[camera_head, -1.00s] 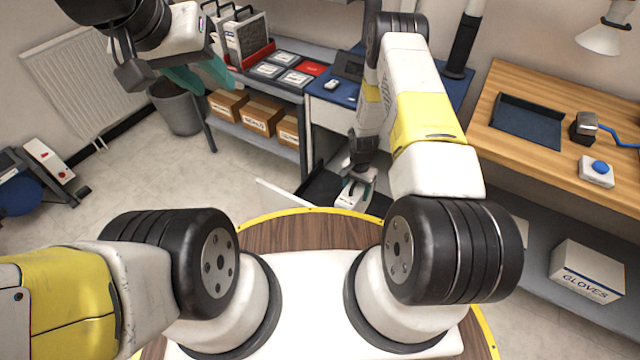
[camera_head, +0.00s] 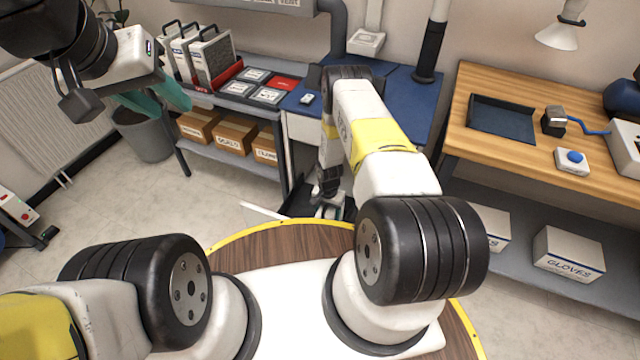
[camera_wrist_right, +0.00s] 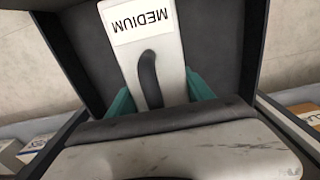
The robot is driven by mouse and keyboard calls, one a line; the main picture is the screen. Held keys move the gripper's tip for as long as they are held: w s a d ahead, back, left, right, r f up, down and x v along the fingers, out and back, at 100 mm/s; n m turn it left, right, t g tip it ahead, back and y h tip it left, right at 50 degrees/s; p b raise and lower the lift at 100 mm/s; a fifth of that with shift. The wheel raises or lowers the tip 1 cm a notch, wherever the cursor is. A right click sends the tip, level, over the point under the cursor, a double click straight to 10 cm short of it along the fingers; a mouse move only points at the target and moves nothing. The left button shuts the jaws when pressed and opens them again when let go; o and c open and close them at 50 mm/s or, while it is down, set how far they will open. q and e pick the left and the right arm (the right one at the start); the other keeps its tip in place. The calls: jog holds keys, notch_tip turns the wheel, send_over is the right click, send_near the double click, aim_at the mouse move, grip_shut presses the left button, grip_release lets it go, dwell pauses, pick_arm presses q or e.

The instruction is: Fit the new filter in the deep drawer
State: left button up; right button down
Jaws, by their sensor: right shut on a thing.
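My right gripper (camera_wrist_right: 160,98) is shut on a white filter (camera_wrist_right: 172,62) with a black handle and a label reading MEDIUM. Its teal fingers show on both sides of the handle. The filter is over or inside the dark, open deep drawer (camera_wrist_right: 220,50); how deep it sits is hidden. In the head view my right gripper (camera_head: 326,205) is down at the drawer (camera_head: 301,200), below the blue-topped bench, largely hidden by my arm. My left gripper (camera_head: 155,100), at the upper left, has its teal fingers apart and looks empty, away from the drawer.
More filters with handles stand in a red rack (camera_head: 232,76) on the grey shelf unit. Flat framed pieces (camera_head: 253,78) lie beside it, with cardboard boxes (camera_head: 234,135) below. A wooden bench (camera_head: 520,85) stands at the right.

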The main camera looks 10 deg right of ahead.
jog(key=shift+w+f, duration=0.1)
jog(key=shift+f, duration=0.25)
jog(key=shift+c, duration=2)
grip_release()
jog(key=shift+f, duration=0.15)
